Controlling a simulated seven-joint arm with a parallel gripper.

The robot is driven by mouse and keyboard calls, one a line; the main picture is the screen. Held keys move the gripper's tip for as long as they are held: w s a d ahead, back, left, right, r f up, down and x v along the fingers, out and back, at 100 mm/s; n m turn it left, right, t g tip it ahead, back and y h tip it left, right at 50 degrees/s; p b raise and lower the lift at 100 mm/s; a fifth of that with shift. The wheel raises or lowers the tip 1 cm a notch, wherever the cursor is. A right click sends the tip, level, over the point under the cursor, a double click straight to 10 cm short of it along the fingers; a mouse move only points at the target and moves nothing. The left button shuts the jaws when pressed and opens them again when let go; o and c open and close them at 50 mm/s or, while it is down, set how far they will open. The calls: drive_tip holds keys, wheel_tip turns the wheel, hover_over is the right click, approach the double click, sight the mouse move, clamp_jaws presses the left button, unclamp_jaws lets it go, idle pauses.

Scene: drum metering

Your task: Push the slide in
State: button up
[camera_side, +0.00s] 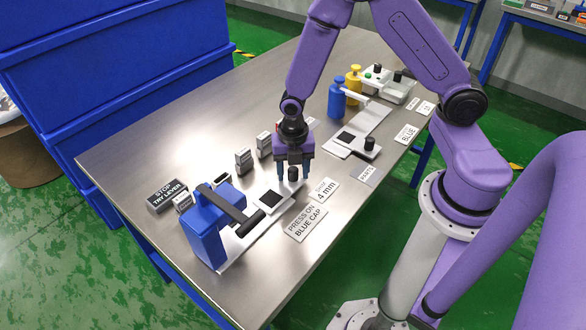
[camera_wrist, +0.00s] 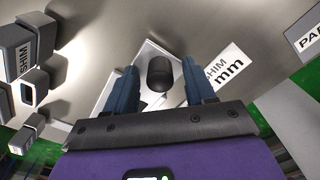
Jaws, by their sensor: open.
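The slide (camera_side: 284,190) is a light plate with a black square and an upright black knob (camera_side: 293,173), in line with a blue press (camera_side: 207,240) with a dark lever (camera_side: 246,222). The press stands to its lower left. My gripper (camera_side: 293,177) points down at the knob with its blue fingers open, one on either side. In the wrist view the knob (camera_wrist: 160,73) stands between the open fingers (camera_wrist: 159,80), with a gap visible on each side. The light plate (camera_wrist: 148,52) shows under it. The press is not in the wrist view.
Grey shim blocks (camera_side: 243,160) stand behind the slide, and a "STOP TRY LEVER" block (camera_side: 167,196) is behind the press. Label cards (camera_side: 305,222) lie in front. A second station with a blue bottle (camera_side: 337,98) and a yellow bottle (camera_side: 354,79) stands farther back.

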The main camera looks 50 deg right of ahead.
sight(259, 199)
clamp_jaws()
drive_tip(key=a, duration=1.2)
drive_tip(key=shift+a, duration=0.4)
unclamp_jaws()
drive_tip(key=shift+r, duration=0.1)
wheel_tip(259, 199, up, 17)
drive_tip(key=shift+r, duration=0.15)
